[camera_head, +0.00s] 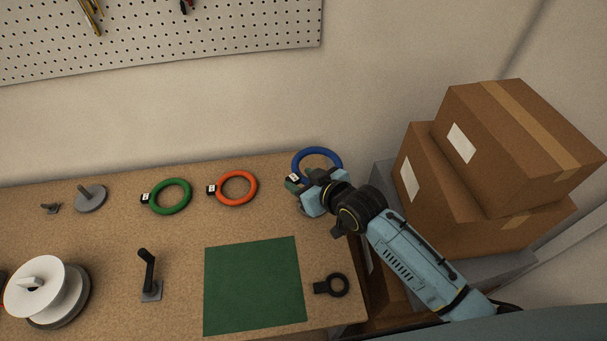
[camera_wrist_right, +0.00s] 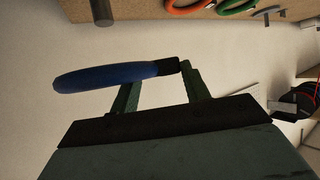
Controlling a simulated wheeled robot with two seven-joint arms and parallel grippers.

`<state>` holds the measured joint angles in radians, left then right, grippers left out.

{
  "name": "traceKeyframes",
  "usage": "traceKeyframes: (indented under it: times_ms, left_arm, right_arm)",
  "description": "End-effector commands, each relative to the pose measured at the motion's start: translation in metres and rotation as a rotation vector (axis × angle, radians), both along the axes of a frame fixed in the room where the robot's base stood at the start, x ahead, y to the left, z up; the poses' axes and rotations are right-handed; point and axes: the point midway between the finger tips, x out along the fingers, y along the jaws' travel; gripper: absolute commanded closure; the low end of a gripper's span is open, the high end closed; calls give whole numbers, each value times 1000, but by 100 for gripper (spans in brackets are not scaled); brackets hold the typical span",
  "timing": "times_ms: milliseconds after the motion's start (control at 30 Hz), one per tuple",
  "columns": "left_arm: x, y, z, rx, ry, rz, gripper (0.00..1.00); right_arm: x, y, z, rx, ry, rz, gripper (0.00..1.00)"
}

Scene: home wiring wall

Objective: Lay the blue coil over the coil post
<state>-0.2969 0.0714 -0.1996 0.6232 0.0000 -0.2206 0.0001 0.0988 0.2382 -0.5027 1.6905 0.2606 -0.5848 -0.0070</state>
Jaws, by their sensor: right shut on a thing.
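The blue coil (camera_head: 317,155) is a ring at the right back of the bench, at my right gripper (camera_head: 296,183). In the right wrist view the blue coil (camera_wrist_right: 105,76) shows edge-on, with a black block at one end by the fingertips (camera_wrist_right: 160,74). The right gripper is shut on the blue coil. Two candidates for the coil post stand on the bench: a black post (camera_head: 147,272) on a small square plate, and a short peg on a grey disc (camera_head: 90,199). I cannot tell which it is. My left gripper is not in view.
A green coil (camera_head: 170,196) and an orange coil (camera_head: 237,188) lie on the bench. A green mat (camera_head: 255,285), black ring (camera_head: 338,285) and white spool (camera_head: 37,285) are nearer the front. Cardboard boxes (camera_head: 500,165) stand at right. A pegboard (camera_head: 180,35) hangs behind.

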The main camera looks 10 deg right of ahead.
Motion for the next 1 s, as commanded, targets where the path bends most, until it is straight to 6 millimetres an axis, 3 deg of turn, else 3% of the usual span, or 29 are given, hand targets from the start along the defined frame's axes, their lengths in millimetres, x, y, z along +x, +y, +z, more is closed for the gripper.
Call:
traceKeyframes:
  times_ms: [700, 1000]
  left_arm:
    - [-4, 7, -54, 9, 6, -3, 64]
    - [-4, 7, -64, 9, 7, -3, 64]
  right_arm:
    - [0, 0, -47, 1, -2, -1, 82]
    - [0, 0, -69, -1, 0, -2, 82]
